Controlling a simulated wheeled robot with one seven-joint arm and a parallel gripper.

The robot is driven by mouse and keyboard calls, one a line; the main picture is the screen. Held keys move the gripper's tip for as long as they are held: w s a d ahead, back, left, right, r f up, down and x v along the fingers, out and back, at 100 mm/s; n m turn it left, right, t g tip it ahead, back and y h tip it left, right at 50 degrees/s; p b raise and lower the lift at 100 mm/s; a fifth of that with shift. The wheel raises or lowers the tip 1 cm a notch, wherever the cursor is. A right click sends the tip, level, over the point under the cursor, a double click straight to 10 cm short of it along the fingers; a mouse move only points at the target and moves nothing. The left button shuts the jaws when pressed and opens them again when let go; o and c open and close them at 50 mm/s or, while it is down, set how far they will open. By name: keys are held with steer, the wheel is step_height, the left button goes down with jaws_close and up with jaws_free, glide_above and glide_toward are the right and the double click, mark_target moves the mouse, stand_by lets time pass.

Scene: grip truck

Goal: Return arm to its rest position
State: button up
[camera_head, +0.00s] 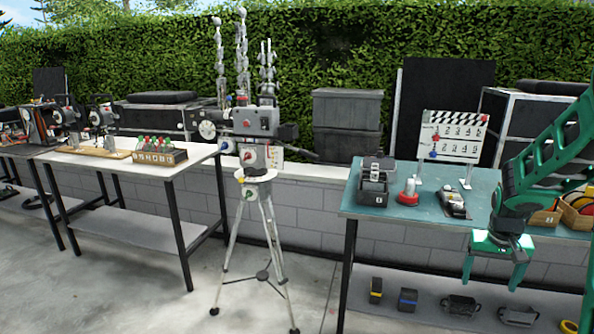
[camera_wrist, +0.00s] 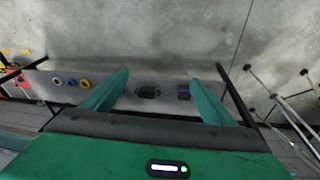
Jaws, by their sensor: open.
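My green arm reaches in from the right edge of the head view. My gripper (camera_head: 492,281) hangs from it, pointing down, in front of the teal-topped table (camera_head: 405,204). The two green fingers are well apart with nothing between them. In the wrist view my gripper (camera_wrist: 160,84) also shows spread fingers. Beyond them, lower down, are the grey shelf (camera_wrist: 130,88) and the concrete floor. A dark item (camera_wrist: 148,91) on the shelf shows between the fingers, clear of them.
A white-topped table (camera_head: 95,160) is further left.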

steer(key=s+a+r, duration=0.3)
steer(key=s, duration=0.7)
steer(key=s+a+r+m+g+y, duration=0.1)
steer(key=s+a+r, duration=0.2)
steer(key=s, duration=0.7)
steer(key=s+a+r+y, duration=0.1)
steer(key=s+a+r, duration=0.2)
steer(key=s, duration=0.7)
steer(key=shift+a+r+m, duration=0.2)
steer(key=shift+a+m, duration=0.1)
steer(key=shift+a, duration=0.15)
steer(key=shift+s, duration=0.1)
steer(key=shift+w+f+g, duration=0.25)
steer(key=shift+w+g, duration=0.05)
steer(key=shift+w, duration=0.35)
